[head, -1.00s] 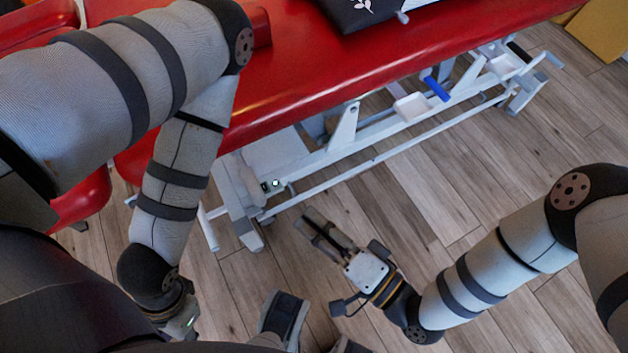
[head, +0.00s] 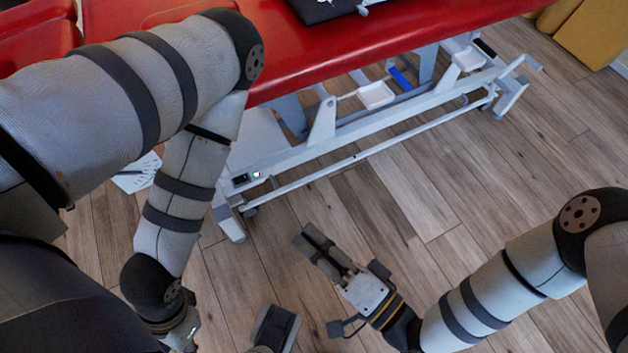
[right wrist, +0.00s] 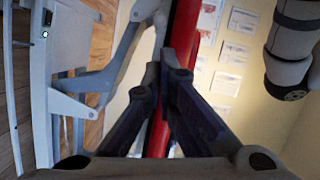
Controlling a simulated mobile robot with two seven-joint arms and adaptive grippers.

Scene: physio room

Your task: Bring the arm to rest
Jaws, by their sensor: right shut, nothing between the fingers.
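My right gripper (head: 318,243) is over the wooden floor, below the front of the red treatment table, and touches nothing. Its fingers are together with nothing between them; they also show shut in the right wrist view (right wrist: 165,70). My left arm comes in from the left and bends down. Its wrist end (head: 180,325) is at the bottom left, and the left gripper's fingers are hidden at the picture's edge, so their state does not show.
The red treatment table (head: 400,45) spans the top, on a white metal frame (head: 370,148) with a low bar. A black item (head: 318,8) lies on it. Paper (head: 137,172) shows at left. Yellow blocks (head: 590,32) stand at the far right. The middle floor is clear.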

